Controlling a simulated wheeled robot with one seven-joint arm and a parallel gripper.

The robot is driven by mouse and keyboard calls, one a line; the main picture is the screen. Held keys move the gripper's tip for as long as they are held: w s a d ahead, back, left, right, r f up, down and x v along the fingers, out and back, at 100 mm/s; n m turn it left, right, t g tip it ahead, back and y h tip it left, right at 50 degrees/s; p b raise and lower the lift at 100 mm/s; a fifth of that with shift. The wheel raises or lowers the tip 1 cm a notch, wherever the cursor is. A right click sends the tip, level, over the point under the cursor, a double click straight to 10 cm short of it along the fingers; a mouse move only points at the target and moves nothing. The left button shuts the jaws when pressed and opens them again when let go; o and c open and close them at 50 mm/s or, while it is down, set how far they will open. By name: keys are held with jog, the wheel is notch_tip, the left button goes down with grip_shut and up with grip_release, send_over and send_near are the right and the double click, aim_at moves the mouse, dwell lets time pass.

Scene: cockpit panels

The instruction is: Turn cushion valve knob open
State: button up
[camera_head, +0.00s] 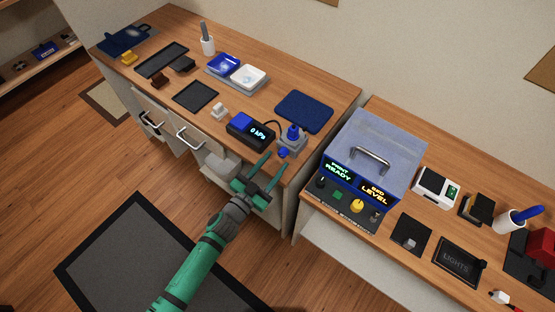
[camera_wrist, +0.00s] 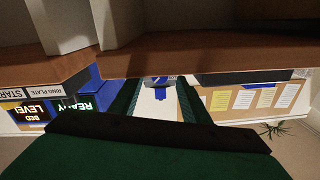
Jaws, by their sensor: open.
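The valve (camera_head: 291,141) is a grey block with a blue top, at the front edge of the left desk. A small blue knob (camera_head: 283,153) sits on its front face, toward my gripper. My green gripper (camera_head: 275,160) is open and empty, with its fingers pointing at the knob from just in front of the desk edge. In the wrist view the blue knob (camera_wrist: 158,94) shows between and beyond the two fingers (camera_wrist: 158,100); I see no contact. A cable runs from the valve to a gauge box (camera_head: 251,131) reading 0 hPa.
A dark blue cushion pad (camera_head: 304,111) lies behind the valve. A white switch block (camera_head: 219,111) stands left of the gauge. To the right, across a narrow gap, a second desk holds a grey-lidded printer-like box (camera_head: 372,150) with lit labels. Drawers with handles (camera_head: 190,138) are below the left desk.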

jog(key=v, duration=0.8)
jog(key=shift+s, duration=0.25)
jog(key=shift+a, duration=0.1)
